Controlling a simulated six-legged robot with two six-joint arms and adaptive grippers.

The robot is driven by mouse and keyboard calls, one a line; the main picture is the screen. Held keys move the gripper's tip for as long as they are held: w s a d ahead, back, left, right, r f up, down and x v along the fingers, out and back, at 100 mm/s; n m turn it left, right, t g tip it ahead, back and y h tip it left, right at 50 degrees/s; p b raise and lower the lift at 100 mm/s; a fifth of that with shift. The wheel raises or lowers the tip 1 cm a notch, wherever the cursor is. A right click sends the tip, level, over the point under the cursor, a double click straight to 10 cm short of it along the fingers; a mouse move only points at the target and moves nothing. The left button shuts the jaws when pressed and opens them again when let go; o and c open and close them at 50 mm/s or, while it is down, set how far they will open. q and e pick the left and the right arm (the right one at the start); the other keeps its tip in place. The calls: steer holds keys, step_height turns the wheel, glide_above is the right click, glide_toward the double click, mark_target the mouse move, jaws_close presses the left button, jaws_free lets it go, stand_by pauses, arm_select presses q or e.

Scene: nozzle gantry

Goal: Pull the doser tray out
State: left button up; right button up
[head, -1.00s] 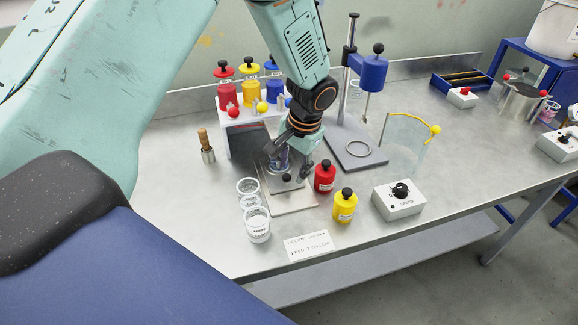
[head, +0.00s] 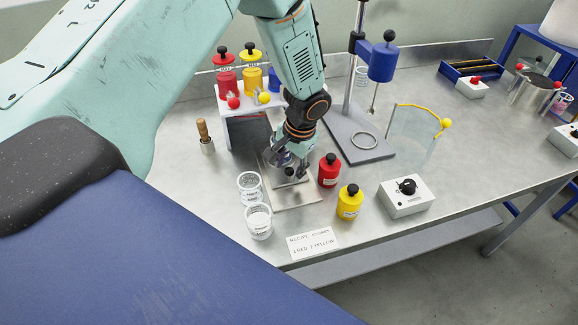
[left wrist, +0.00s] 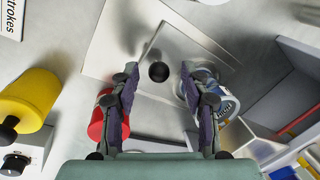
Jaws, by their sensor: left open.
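The doser tray (head: 300,197) is a flat metal plate on the bench, in front of the white bottle stand. It also shows in the left wrist view (left wrist: 118,38). A round black knob (left wrist: 158,71) stands up from it. My left gripper (left wrist: 158,72) is open, with one finger on each side of the knob and gaps showing between. In the head view the left gripper (head: 292,168) is low over the tray and partly hides it. A clear labelled cup (left wrist: 213,92) is beside and partly behind one finger. My right gripper is in neither view.
A red bottle (head: 329,170) and a yellow bottle (head: 349,201) stand right of the tray. The white stand (head: 240,124) is behind, and a grey stirrer base (head: 358,146) is further right. The recipe card (head: 313,242) lies in front.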

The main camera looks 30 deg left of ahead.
arm_select(q)
steer(key=shift+w+f, duration=0.2)
steer(key=shift+f, duration=0.4)
steer(key=shift+s+r, duration=0.15)
steer(key=shift+s, duration=0.1)
steer(key=shift+w+a, duration=0.1)
steer(key=shift+w, duration=0.15)
steer(key=c, duration=0.6)
jaws_close()
